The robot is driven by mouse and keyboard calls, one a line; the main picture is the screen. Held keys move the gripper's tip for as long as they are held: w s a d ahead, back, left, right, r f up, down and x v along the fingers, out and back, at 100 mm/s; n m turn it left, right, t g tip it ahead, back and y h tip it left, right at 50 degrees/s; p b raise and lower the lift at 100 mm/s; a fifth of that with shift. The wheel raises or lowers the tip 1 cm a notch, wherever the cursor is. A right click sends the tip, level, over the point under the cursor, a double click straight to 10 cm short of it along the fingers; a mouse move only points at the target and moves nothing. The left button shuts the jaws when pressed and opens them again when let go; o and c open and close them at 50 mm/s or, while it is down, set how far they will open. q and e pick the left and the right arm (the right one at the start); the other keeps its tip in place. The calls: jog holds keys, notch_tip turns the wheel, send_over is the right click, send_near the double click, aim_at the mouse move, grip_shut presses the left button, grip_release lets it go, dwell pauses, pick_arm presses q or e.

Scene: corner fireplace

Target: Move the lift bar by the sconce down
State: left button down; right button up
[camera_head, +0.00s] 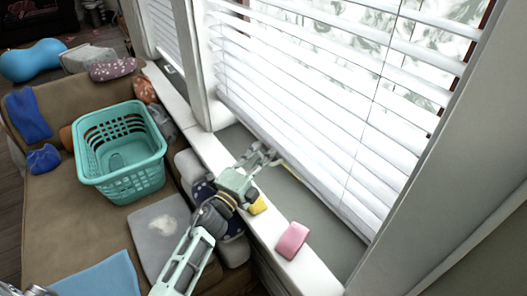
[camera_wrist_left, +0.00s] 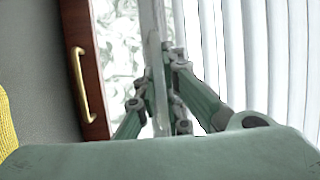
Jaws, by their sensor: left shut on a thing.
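The white blind (camera_head: 340,120) covers much of the window on the right of the head view. Its pale bottom rail, the lift bar (camera_head: 330,200), slants across just above the sill. My left gripper (camera_head: 264,157) reaches over the sill to this rail. In the left wrist view the gripper (camera_wrist_left: 160,78) is shut on the lift bar (camera_wrist_left: 153,70), which runs upright between the fingers. The blind's slats (camera_wrist_left: 240,60) are to the right there, with bare glass to the left. No sconce shows, and my right gripper is out of view.
A yellow block (camera_head: 258,205) and a pink block (camera_head: 292,240) lie on the white ledge close to my arm. A teal basket (camera_head: 125,185) stands on the brown sofa (camera_head: 60,225). A brass handle (camera_wrist_left: 81,85) is on the dark wooden window frame (camera_wrist_left: 90,30).

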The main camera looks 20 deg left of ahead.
pick_arm(q)
jog(key=c, duration=1.9)
grip_release()
jog(key=shift+o, duration=0.2)
jog(key=v, duration=1.2)
jog(key=shift+r, duration=0.15)
